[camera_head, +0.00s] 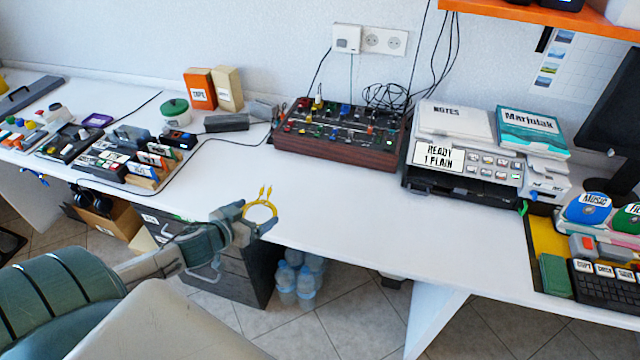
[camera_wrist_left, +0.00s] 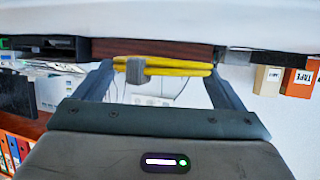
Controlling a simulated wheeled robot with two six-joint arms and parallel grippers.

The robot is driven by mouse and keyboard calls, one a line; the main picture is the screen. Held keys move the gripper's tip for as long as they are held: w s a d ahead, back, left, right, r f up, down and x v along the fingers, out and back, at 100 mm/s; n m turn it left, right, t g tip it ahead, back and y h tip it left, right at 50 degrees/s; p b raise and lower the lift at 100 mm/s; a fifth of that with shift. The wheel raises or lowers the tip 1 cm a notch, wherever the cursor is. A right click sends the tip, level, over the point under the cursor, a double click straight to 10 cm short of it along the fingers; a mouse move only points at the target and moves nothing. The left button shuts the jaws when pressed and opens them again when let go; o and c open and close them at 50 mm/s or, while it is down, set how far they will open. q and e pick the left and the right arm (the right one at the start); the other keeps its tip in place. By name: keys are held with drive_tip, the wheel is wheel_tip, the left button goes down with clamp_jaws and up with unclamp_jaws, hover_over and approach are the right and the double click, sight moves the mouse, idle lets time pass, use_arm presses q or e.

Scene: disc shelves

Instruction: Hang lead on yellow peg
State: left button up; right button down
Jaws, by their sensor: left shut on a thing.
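A yellow lead (camera_head: 262,202), coiled into a small loop with its two plug ends sticking up, is held in my left gripper (camera_head: 255,224) near the front edge of the white desk (camera_head: 350,215). In the left wrist view the lead (camera_wrist_left: 180,68) lies across between the two fingers (camera_wrist_left: 160,75), with a grey tie around it. My left gripper is shut on it. I cannot make out a yellow peg in either view. My right gripper is not in view.
A mixer-like panel (camera_head: 335,138) and a printer (camera_head: 470,165) stand at the back. Small gadgets (camera_head: 110,155) crowd the left. A dark drawer unit (camera_head: 235,268) and water bottles (camera_head: 297,278) stand below. The desk's middle is clear.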

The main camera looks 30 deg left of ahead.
use_arm(q)
drive_tip(key=shift+s+a, duration=0.15)
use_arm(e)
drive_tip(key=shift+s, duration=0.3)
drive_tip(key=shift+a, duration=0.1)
